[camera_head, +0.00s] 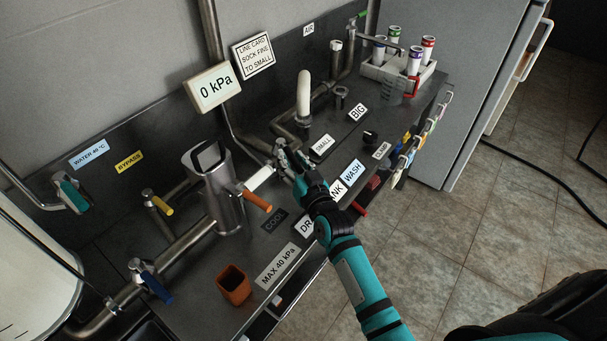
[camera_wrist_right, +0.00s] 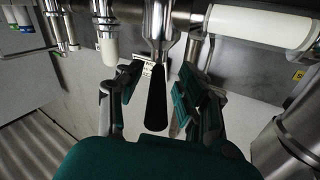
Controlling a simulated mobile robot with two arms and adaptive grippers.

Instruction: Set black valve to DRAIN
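The black valve handle (camera_wrist_right: 155,98) hangs from a metal valve body between the two fingers of my right gripper (camera_wrist_right: 155,100) in the right wrist view. The fingers are apart, with gaps visible on both sides of the handle. In the head view my right gripper (camera_head: 287,160) is at the pipework, beside a white pipe section, and it hides the handle. The labels on the bench beside my right arm read DR… (camera_head: 305,225), …NK (camera_head: 338,189) and WASH (camera_head: 353,172); the first two are partly covered by the arm. My left gripper is not in view.
An orange handle (camera_head: 257,201) and a steel vessel (camera_head: 215,190) stand just left of my right gripper. An orange cup (camera_head: 234,285) is near the front edge. A bottle rack (camera_head: 398,72) is at the far end.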

